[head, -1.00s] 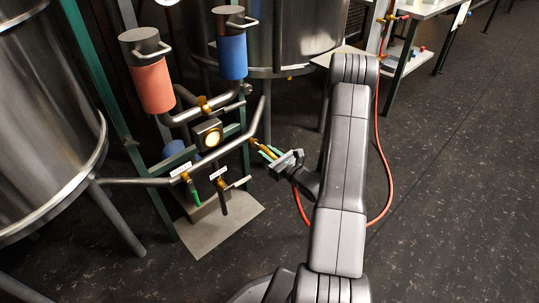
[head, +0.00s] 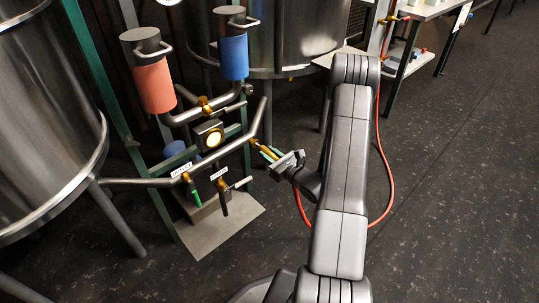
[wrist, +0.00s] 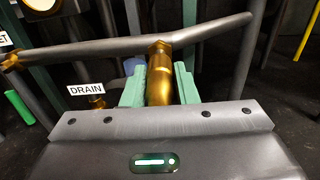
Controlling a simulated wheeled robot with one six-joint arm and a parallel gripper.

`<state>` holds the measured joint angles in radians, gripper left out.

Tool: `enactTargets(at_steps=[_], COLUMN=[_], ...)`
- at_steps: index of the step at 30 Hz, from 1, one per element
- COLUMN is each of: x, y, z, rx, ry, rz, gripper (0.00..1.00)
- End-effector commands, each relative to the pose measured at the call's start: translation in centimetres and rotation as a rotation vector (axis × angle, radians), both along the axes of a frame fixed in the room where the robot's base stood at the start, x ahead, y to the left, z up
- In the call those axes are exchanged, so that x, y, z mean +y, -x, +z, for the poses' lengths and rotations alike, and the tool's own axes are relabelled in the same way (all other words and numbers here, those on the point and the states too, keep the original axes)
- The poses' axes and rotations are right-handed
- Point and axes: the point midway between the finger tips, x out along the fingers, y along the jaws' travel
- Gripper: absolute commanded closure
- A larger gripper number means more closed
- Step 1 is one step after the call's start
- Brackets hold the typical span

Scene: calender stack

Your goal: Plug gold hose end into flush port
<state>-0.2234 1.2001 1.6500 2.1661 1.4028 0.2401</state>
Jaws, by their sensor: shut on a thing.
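My gripper (head: 270,154) reaches in from the right toward the pipework. Its green fingers are closed around the gold hose end (wrist: 160,84), which also shows between them in the head view (head: 268,150). The hose end points at a short gold fitting on the sloping grey pipe, which looks like the flush port (head: 254,142); it also shows in the wrist view (wrist: 160,47). The two are lined up and very close in the wrist view. I cannot tell whether they touch or how far one is inside the other. My gripper body hides the hose behind the end.
A DRAIN label (wrist: 85,90) and a gold valve (head: 222,184) are left of and below the port. A green-handled valve (head: 191,187) is further left. Steel tanks (head: 45,120) stand left and behind. A red hose (head: 391,190) loops behind my arm. Floor at right is clear.

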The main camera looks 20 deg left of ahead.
Motion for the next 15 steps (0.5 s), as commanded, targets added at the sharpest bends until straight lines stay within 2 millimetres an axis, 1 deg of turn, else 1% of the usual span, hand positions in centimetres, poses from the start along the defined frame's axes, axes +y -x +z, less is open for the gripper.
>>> enactTargets(at_steps=[15], x=[0.73], y=[-0.33], z=[0.01], rx=[-0.001], ry=[-0.001], rz=[0.000], gripper=[1.00])
